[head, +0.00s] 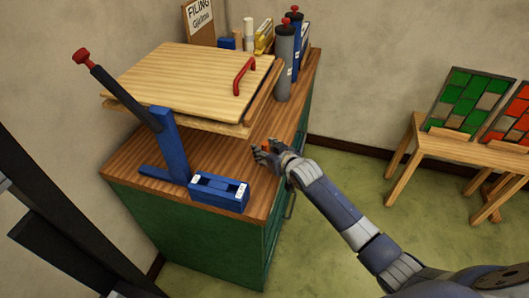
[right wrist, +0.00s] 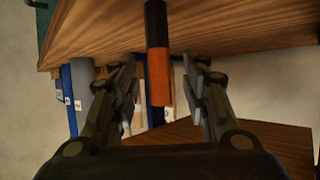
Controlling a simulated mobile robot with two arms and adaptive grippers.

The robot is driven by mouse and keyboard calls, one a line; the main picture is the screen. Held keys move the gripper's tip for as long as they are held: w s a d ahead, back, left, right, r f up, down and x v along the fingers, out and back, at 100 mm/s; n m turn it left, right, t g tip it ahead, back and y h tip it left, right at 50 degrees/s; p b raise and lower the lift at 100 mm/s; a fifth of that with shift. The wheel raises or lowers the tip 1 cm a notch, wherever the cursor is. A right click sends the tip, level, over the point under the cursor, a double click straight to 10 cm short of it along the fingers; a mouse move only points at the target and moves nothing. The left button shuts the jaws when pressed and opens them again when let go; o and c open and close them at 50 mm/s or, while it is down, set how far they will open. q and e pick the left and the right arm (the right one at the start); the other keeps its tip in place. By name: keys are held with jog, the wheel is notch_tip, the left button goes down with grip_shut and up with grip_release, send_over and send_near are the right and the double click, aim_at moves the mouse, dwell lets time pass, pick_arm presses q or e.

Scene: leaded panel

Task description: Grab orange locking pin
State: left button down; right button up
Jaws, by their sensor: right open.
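The orange locking pin (right wrist: 159,82) has an orange body and a black end. In the right wrist view it stands out between the two fingers of my right gripper (right wrist: 158,68), its black end against the wood. The fingers are spread on either side of it, with a gap visible on both sides. In the head view my right gripper (head: 263,153) is over the right edge of the wooden cabinet top, with a small orange bit of the pin (head: 266,147) showing at its fingers. My left gripper is not in view.
The green cabinet (head: 200,235) carries a blue lever stand (head: 168,145), a blue block (head: 218,192) and a wooden board (head: 190,75) with a red handle (head: 244,76). Grey (head: 284,65) and blue bottles stand behind. A wooden bench (head: 450,150) with coloured panels is at right.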

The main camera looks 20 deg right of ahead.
jog(key=shift+w+a+f, duration=0.1)
jog(key=shift+w+f, duration=0.15)
jog(key=shift+w, duration=0.25)
grip_shut()
jog(key=shift+r, duration=0.2)
jog(key=shift+r, duration=0.25)
notch_tip(320, 180, up, 2)
jog(key=shift+r+b, duration=0.15)
jog(key=shift+b, duration=0.4)
jog(key=s+a+r+b, duration=0.1)
jog(key=s+b, duration=0.1)
jog(key=s, duration=1.4)
jog(key=shift+a+r+b, duration=0.15)
jog(key=shift+r+b, duration=0.15)
jog(key=shift+r, duration=0.1)
